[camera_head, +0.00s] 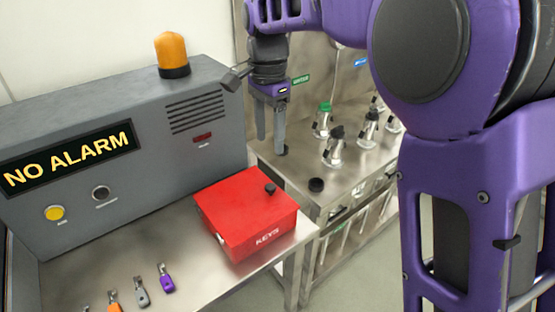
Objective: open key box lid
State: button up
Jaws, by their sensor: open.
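The red key box (235,222) marked KEYS sits on the steel table at the centre, and its lid (240,197) appears shut. A small black knob (270,188) stands on the lid near its right edge. My gripper (271,146) points down above and behind the box, near the edge of the steel bench. Its two fingers are apart with nothing between them.
A grey alarm console (120,150) with an orange lamp (172,54) stands left of the box. Several keys, including a purple one (165,278), lie on the table in front. Flasks (334,150) and a black cap (316,185) stand on the bench at right.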

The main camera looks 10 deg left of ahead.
aim_at(271, 186)
jog(key=f, duration=0.6)
jog(key=f+b, duration=0.1)
jog(key=f, duration=0.6)
jog(key=shift+s+d, duration=0.1)
jog(key=shift+s, duration=0.1)
grip_shut()
dwell(0.9)
